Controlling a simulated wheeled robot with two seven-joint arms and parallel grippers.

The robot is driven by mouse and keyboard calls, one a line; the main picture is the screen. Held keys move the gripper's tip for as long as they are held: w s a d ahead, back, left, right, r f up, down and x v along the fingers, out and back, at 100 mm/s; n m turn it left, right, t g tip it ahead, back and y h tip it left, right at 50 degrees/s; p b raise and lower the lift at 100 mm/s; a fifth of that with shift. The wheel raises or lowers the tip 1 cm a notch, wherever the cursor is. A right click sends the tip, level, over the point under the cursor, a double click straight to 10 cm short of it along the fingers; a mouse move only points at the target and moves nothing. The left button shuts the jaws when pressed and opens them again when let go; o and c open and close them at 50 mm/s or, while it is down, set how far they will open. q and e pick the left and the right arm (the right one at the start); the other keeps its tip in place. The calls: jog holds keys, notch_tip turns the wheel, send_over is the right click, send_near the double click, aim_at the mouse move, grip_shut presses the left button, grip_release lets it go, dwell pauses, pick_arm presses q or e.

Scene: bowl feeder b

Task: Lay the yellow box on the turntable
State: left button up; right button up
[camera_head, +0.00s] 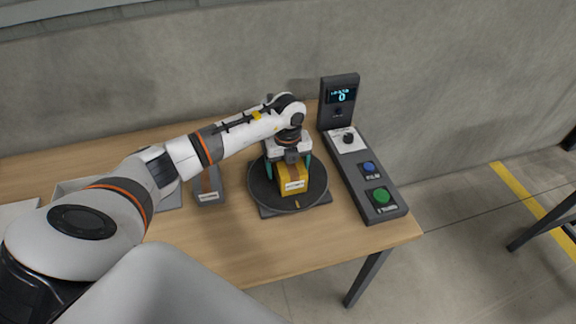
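The yellow box (293,184), with a white label on its near face, is on the round black turntable (318,184), which stands on the wooden table. My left gripper (289,165) is directly above the box, pointing down, with its teal fingers on either side of it. The fingers are spread wider than the box, with a small gap at the left finger; the right finger is close to the box's edge. The gripper hides the back of the box. My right gripper is not in view.
A control panel with a blue button (369,168), a green button (381,195) and a lit display (341,96) stands right of the turntable. A grey labelled box (208,193) lies to its left. A grey tray (172,198) is partly behind my arm. The front table is clear.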

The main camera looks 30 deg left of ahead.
pick_arm(q)
jog(key=shift+r, duration=0.6)
notch_tip(320, 180, up, 11)
jog(key=shift+r+b, duration=0.1)
jog(key=shift+b, duration=0.9)
jog(key=shift+s, duration=0.1)
